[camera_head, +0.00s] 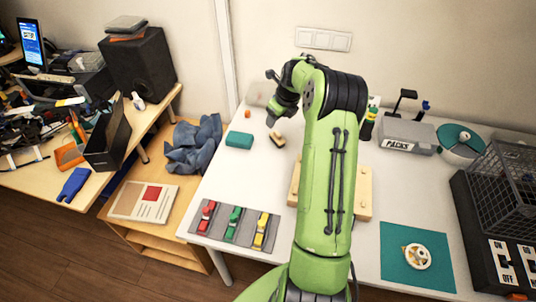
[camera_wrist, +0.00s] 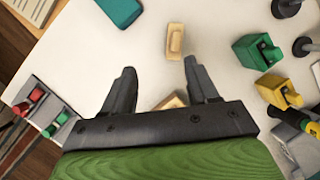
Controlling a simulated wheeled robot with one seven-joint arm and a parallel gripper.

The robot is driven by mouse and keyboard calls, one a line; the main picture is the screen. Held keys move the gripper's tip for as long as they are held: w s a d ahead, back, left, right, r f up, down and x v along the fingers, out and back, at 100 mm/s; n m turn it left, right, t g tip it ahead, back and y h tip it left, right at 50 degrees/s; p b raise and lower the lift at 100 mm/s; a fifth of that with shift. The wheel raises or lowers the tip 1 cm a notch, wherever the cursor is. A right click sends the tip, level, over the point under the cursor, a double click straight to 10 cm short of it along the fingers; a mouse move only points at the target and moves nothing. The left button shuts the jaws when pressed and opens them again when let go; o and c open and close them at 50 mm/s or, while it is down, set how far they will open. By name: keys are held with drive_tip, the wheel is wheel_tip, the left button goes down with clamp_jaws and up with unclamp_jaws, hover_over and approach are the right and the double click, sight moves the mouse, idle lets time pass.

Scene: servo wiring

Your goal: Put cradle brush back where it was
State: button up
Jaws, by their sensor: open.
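A small tan wooden piece, which looks like the cradle brush (camera_head: 277,139), lies on the white table to the right of a teal block. It also shows in the wrist view (camera_wrist: 175,42), beyond the fingertips and between their lines, with a paler inset on top. My gripper (camera_wrist: 160,68) is open, with nothing between its fingers. In the head view my gripper (camera_head: 275,113) hangs above the table behind the brush. A wooden base (camera_head: 364,192) is mostly hidden behind my arm. Another tan wooden part (camera_wrist: 171,101) shows between the fingers, partly hidden by the gripper body.
The teal block (camera_head: 239,140) is left of the brush. A grey mat (camera_head: 222,232) with red, green and yellow parts lies at the front left. A teal mat (camera_head: 396,270) with a pale wheel, a PACKS box (camera_head: 407,137) and a wire basket (camera_head: 505,165) stand right.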

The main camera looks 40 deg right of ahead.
drive_tip(key=s+a+r+n, duration=0.5)
drive_tip(key=a+r+n, duration=0.35)
drive_tip(key=a, duration=0.25)
drive_tip(key=s+a+r+n, duration=0.4)
drive_tip(key=a+r+n, duration=0.45)
drive_tip(key=a, duration=0.25)
drive_tip(key=s+a+n, duration=0.3)
drive_tip(key=s+n, duration=0.3)
drive_tip(key=s+a+f+n, duration=0.1)
drive_tip(key=s+a+n, duration=0.2)
drive_tip(key=s+n, duration=0.2)
drive_tip(key=s+a+n+t, duration=0.1)
drive_tip(key=s+a+n, duration=0.2)
drive_tip(key=s+n, duration=0.3)
drive_tip(key=s, duration=0.3)
drive_tip(key=shift+a+f+n+y, duration=0.25)
drive_tip(key=shift+a+n+y, duration=0.05)
drive_tip(key=shift+a, duration=0.05)
drive_tip(key=shift+s+d+r, duration=0.1)
drive_tip(key=shift+s+r, duration=0.05)
drive_tip(key=shift+r, duration=0.15)
